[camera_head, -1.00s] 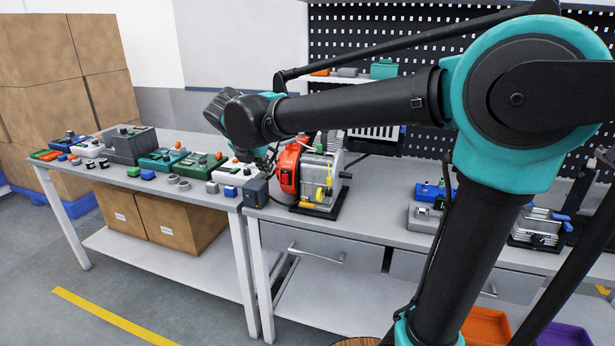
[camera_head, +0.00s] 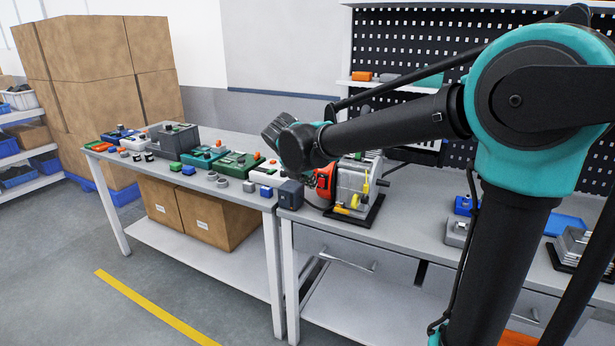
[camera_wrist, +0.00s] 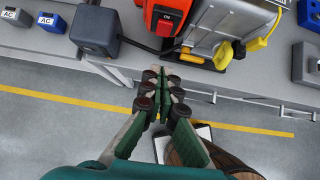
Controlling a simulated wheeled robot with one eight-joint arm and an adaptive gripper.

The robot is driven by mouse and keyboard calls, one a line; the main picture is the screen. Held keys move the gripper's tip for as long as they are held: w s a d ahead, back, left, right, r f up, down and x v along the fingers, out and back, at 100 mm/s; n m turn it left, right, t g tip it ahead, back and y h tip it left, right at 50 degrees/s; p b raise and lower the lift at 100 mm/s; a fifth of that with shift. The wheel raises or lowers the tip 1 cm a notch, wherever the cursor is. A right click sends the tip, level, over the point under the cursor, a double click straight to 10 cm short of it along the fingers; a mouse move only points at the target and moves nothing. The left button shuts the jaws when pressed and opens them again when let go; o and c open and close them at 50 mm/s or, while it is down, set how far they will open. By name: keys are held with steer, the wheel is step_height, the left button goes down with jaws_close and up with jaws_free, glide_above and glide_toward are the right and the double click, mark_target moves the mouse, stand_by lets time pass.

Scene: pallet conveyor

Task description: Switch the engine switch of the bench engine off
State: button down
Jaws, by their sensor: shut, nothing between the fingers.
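The bench engine (camera_head: 355,190) stands on a dark base on the right-hand bench, with a grey metal body, yellow parts and a red housing (camera_wrist: 165,8) on its left side. In the wrist view, a dark engine switch panel (camera_wrist: 167,18) with small light lettering, which seems to read ON, sits on the red housing. My gripper (camera_wrist: 164,92) is shut and empty. In the wrist picture its fingertips lie below the switch, apart from it, with the floor behind them. In the head view my wrist covers part of the engine's left side, and my fingers cannot be made out.
A blue-grey box (camera_head: 291,194) stands left of the engine, with a dark cable running to it. The left table (camera_head: 150,170) holds several switch boxes and small parts. Small blue and grey items lie right of the engine.

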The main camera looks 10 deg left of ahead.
mark_target(322, 185)
steer(key=w+d+f, duration=0.2)
steer(key=w, duration=0.3)
steer(key=shift+w+f, duration=0.2)
steer(key=shift+f, duration=0.2)
steer(key=shift+w+f+t, duration=0.15)
steer(key=shift+f+t, duration=0.05)
steer(key=shift+t, duration=0.3)
steer(key=shift+w+d, duration=0.1)
steer(key=shift+r, duration=0.15)
steer(key=shift+w+r, duration=0.15)
steer(key=shift+r, duration=0.65)
